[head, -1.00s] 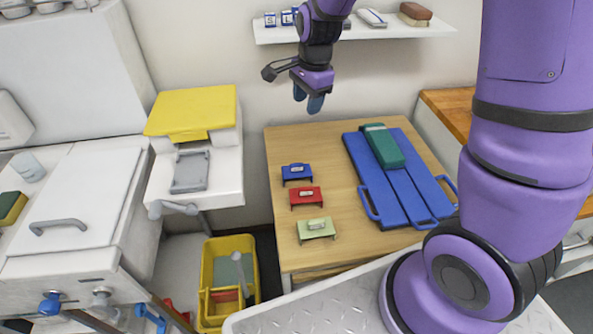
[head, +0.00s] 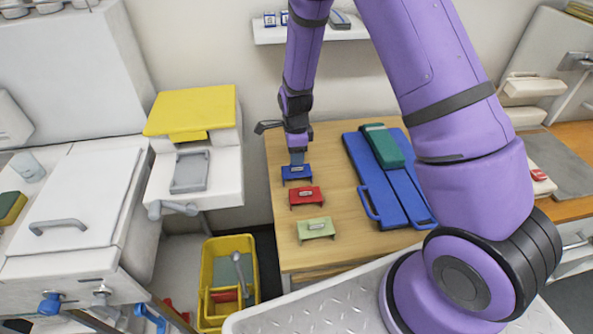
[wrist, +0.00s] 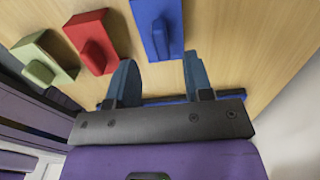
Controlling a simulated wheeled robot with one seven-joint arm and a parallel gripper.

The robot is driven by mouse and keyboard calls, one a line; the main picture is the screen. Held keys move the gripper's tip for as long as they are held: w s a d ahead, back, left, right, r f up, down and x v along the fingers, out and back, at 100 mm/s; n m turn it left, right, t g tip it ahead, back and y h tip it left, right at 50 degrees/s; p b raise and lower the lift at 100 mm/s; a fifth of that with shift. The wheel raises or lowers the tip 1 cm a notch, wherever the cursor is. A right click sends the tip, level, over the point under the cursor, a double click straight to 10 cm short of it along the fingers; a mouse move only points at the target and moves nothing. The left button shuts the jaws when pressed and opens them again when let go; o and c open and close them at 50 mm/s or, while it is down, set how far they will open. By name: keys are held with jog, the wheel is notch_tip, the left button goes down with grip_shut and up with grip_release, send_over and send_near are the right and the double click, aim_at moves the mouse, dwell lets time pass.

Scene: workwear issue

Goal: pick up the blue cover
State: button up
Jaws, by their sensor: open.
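The blue cover (head: 297,174) is a small bent plate with a raised grip on top, at the back left of the wooden table. In the wrist view the blue cover (wrist: 168,40) lies just ahead of the fingertips. My gripper (head: 297,158) is right above and behind it in the head view, pointing down. In the wrist view my gripper (wrist: 158,70) has its two fingers apart with nothing between them. I cannot tell whether the fingers touch the cover.
A red cover (head: 306,196) and a pale green cover (head: 316,229) stand in a row in front of the blue one. A blue board (head: 364,166) with a green case (head: 383,146) lies to the right on the table (head: 350,232). A yellow bucket (head: 209,268) is below left.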

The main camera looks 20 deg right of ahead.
aim_at(297, 171)
jog(key=shift+d+f, duration=0.1)
jog(key=shift+f, duration=2.65)
grip_shut()
